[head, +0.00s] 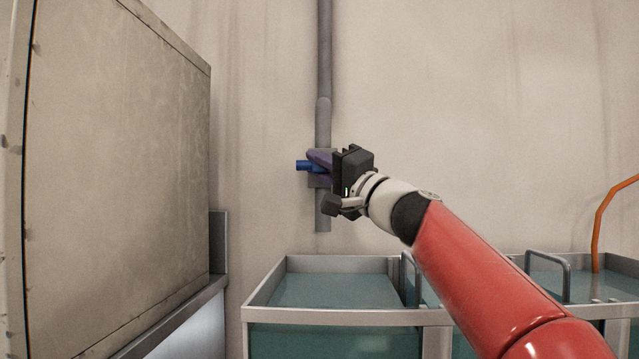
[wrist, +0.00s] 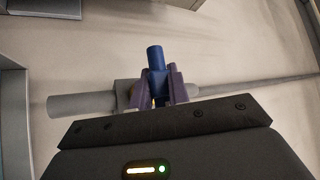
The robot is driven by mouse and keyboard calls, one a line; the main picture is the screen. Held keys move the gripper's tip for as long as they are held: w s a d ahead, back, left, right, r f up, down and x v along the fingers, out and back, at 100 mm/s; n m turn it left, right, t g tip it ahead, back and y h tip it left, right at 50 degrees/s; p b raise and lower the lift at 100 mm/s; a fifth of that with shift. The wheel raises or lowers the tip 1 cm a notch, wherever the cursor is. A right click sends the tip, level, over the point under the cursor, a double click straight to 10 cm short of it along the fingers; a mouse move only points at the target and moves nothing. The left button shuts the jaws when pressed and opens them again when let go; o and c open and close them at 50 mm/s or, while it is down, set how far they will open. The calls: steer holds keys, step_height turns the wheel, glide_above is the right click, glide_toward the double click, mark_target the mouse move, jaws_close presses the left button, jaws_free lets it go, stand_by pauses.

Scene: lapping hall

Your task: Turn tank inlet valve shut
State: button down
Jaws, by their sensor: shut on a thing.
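The tank inlet valve sits on a vertical grey pipe (head: 323,120) against the wall, above the tank. Its blue handle (head: 303,165) sticks out to the left in the head view. In the wrist view the blue handle (wrist: 155,58) stands between the two purple fingers of my gripper (wrist: 160,85). My gripper (head: 319,163) is shut on the handle, with one finger on each side. The grey valve body (wrist: 125,92) shows behind the fingers in the wrist view, partly hidden by them and by the gripper's dark housing.
Below the pipe stands a metal-framed tank (head: 262,288) of greenish liquid. More tank with a bent handle rail (head: 549,258) and an orange hose (head: 597,225) lies to the right. A large beige panel (head: 120,170) closes off the left side. The wall around the valve is clear.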

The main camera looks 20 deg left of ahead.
stand_by(0.3)
steer(key=c, duration=1.3)
jaws_free()
steer(key=shift+c, duration=0.2)
steer(key=b+v, duration=0.2)
steer(key=v, duration=0.6)
steer(key=shift+b, duration=0.3)
steer(key=shift+a, duration=0.1)
